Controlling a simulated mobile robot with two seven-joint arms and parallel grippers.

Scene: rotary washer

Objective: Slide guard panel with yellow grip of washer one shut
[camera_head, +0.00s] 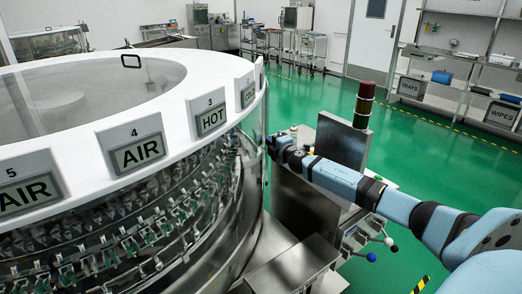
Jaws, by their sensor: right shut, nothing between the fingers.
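The rotary washer (150,108) fills the left of the head view, with a white rim, a clear round wall and rows of metal holders inside. Its signs read 5 AIR, 4 AIR and 3 HOT, with another sign seen at a slant. I cannot make out the guard panel or its yellow grip; the washer's far right side is turned away. My right arm reaches in from the right, and its gripper (270,147) is at the washer's right edge. It is shut and looks empty; I cannot tell whether it touches the wall. My left gripper is out of view.
A steel cabinet (340,142) with a red and amber signal tower (364,105) stands behind my right arm. A steel box (295,265) and coloured ball knobs (372,257) are below. Shelves marked TRAYS and WIPES (502,115) are at right.

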